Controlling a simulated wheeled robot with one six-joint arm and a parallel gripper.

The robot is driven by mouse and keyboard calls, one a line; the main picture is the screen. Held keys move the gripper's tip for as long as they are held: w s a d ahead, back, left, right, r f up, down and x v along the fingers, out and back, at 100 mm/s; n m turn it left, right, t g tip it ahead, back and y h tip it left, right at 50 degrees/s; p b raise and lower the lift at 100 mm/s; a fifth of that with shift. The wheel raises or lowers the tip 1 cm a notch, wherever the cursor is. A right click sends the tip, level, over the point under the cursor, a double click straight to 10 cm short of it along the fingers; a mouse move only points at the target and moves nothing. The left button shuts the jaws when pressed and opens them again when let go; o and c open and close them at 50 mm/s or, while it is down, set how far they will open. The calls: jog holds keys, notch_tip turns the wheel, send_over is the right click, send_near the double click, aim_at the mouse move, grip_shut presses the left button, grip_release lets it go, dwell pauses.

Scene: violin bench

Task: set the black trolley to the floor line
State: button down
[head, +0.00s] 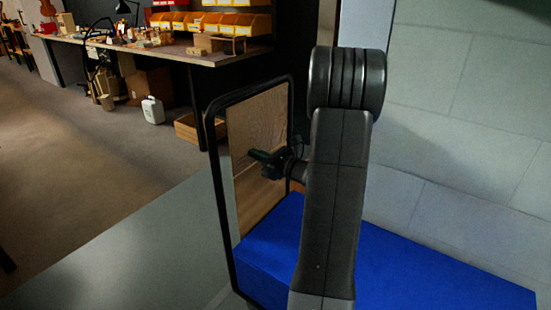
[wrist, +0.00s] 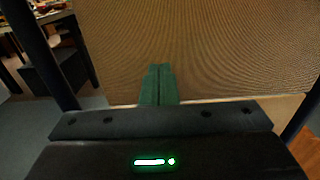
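The trolley stands in the middle of the head view, with a black tubular handle frame (head: 217,185), a wooden panel (head: 250,205) inside the frame and a blue deck (head: 430,270). My arm hides part of the deck and frame. My gripper (head: 256,160) has green fingers and is in front of the panel. In the wrist view, the fingers (wrist: 158,85) are together with nothing visible between them, pointing at the panel (wrist: 200,45). I cannot tell whether they touch it. No clearly marked floor line shows; a brown floor (head: 90,180) meets a grey floor (head: 130,245) left of the trolley.
A workbench (head: 190,55) with yellow bins (head: 230,23) stands at the back. A white jug (head: 153,110), cardboard boxes (head: 150,82) and a wooden crate (head: 188,129) are on the floor there. A pale block wall (head: 470,120) is at the right. Floor left of the trolley is clear.

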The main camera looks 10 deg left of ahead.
jog(key=x, duration=0.9)
jog(key=shift+p, duration=0.45)
jog(key=shift+a, duration=0.1)
jog(key=p+v, duration=0.2)
jog(key=v, duration=1.1)
jog(key=shift+d+p, duration=0.35)
jog(key=shift+s, duration=0.1)
jog(key=b+x, duration=0.3)
jog(key=x, duration=0.9)
jog(key=shift+a, duration=0.35)
